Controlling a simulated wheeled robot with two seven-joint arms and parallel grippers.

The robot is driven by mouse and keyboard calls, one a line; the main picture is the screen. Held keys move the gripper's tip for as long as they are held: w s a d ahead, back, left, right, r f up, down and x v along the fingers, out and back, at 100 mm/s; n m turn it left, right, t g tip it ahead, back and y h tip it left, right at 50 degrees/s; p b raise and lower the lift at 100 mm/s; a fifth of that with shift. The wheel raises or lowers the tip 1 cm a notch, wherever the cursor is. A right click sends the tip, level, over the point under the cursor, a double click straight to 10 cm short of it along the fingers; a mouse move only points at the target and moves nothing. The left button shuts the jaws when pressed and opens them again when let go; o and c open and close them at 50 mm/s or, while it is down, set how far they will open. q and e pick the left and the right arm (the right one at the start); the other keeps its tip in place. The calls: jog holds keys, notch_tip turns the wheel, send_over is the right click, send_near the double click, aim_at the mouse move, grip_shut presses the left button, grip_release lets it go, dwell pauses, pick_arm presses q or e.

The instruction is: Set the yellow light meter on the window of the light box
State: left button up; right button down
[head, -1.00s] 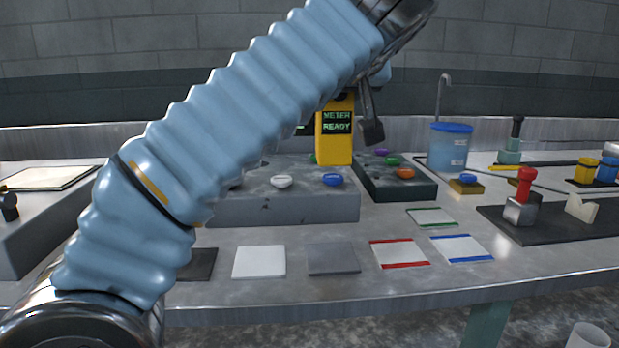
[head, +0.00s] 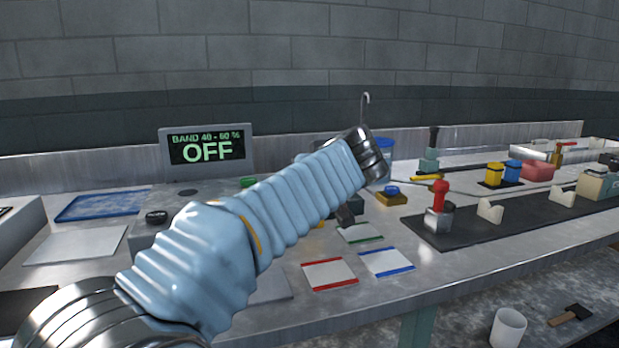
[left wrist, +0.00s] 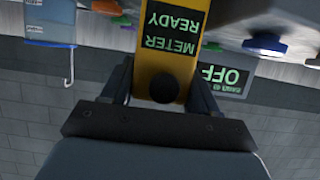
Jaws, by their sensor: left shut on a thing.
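The yellow light meter (left wrist: 168,72) is between the fingers of my left gripper (left wrist: 160,90) in the left wrist view, its display reading "METER READY". That view is upside down. In the head view my left forearm and wrist hide nearly all of the meter; one dark finger (head: 345,214) shows below the wrist. A grey box (head: 150,242) with a dark knob stands in front of a screen (head: 207,149) reading "BAND 40-60 % OFF". A second grey box (head: 18,232) is cut off at the left edge. I cannot tell which has the light window. My right gripper is not in view.
White cards with red (head: 330,273) and blue (head: 387,262) edges lie at the front of the bench. A red-handled tool (head: 439,205) and cream supports stand on a dark mat at the right. A blue-lidded container (head: 384,150) is partly hidden behind my wrist.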

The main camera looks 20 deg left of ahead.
pick_arm(q)
jog(key=shift+f, duration=0.45)
jog(key=shift+f, duration=0.15)
jog(key=o, duration=1.1)
jog(key=shift+o, duration=0.2)
